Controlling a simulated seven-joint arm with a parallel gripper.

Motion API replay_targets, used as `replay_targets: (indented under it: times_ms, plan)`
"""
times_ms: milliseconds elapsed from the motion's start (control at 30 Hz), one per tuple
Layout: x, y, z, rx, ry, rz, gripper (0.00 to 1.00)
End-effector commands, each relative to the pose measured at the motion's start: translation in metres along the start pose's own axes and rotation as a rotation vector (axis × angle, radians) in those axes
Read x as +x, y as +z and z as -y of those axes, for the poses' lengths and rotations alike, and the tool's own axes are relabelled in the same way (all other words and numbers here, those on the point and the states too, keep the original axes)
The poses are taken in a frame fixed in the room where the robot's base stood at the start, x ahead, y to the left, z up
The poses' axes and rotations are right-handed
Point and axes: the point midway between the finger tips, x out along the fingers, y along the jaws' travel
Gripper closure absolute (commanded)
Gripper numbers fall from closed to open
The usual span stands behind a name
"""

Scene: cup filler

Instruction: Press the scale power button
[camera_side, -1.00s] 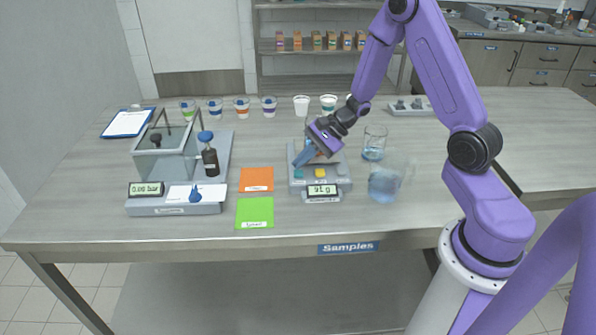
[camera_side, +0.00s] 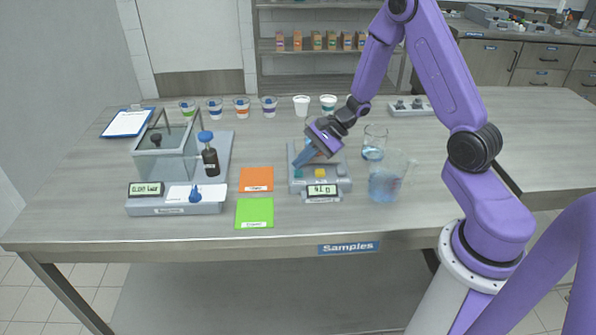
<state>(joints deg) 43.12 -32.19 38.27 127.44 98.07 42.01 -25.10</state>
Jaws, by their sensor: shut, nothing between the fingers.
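The scale (camera_side: 342,178) is a grey unit right of centre on the table. Its display (camera_side: 322,190) is lit and shows a reading in grams, hard to read exactly. A yellow button (camera_side: 320,173) sits on its front panel, and a teal button (camera_side: 298,173) sits to the left of it. My gripper (camera_side: 297,165) is shut and empty. Its blue fingers point down and left, with the tips just above or at the teal button; I cannot tell whether they touch it. The gripper hides part of the scale's top.
A beaker (camera_side: 375,143) and a larger pitcher of bluish liquid (camera_side: 386,183) stand right of the scale. Orange (camera_side: 257,179) and green (camera_side: 254,212) cards lie to its left, beyond them a glass-boxed device (camera_side: 170,209) with a bottle (camera_side: 210,160). Several cups (camera_side: 242,107) line the back.

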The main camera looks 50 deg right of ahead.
Motion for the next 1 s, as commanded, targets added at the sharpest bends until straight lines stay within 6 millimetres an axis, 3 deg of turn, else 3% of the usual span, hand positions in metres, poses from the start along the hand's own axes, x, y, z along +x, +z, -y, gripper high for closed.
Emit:
replay_targets:
  times_ms: [1000]
  plan:
    - [0.0086, -0.0062, -0.0062, 0.002, 0.0, 0.0, 1.0]
